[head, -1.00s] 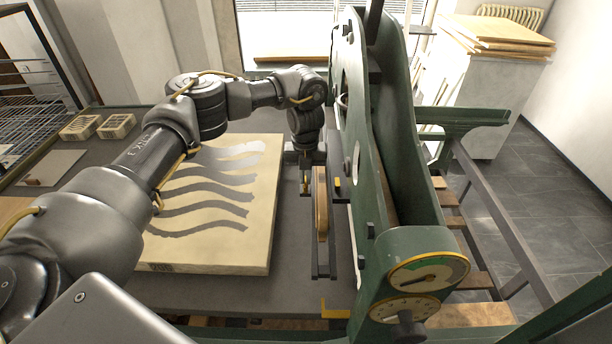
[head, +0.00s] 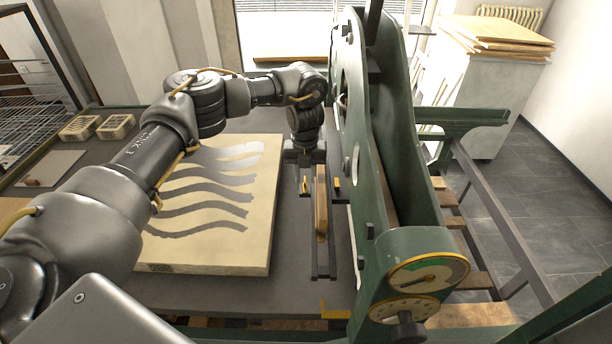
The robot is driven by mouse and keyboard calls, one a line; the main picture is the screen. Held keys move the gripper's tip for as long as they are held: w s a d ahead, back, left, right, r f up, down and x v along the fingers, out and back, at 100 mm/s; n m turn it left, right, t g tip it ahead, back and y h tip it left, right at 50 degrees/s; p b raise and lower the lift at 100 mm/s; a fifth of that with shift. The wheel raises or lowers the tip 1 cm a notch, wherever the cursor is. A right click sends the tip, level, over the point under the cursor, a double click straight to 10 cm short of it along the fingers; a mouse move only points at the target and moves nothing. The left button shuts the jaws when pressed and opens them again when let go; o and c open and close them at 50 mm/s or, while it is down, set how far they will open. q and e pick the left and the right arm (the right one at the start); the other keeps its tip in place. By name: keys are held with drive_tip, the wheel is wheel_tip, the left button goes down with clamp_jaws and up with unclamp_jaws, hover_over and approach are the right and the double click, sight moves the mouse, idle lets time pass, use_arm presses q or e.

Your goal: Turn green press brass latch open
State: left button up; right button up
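The green press (head: 388,150) stands upright at the right of the stone bed, its tall side frame facing me. My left gripper (head: 320,186) points down beside the press frame, at the right edge of the stone. Its two fingers are apart, one on each side of the upper end of a narrow wooden bar (head: 321,215) in a dark holder. I cannot tell whether they touch anything. I cannot clearly make out a brass latch; it may be hidden by the gripper or the frame. My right gripper is not in view.
A pale litho stone (head: 215,245) with dark wavy bands lies on the dark bed left of the gripper. Two round dials (head: 428,274) sit on the press's near end. A yellow corner bracket (head: 335,313) is at the bed's front. A board-topped cabinet (head: 480,105) stands behind right.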

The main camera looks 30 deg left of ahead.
use_arm(q)
wheel_tip(320, 180, up, 10)
idle(0.4)
drive_tip(key=shift+d, duration=0.15)
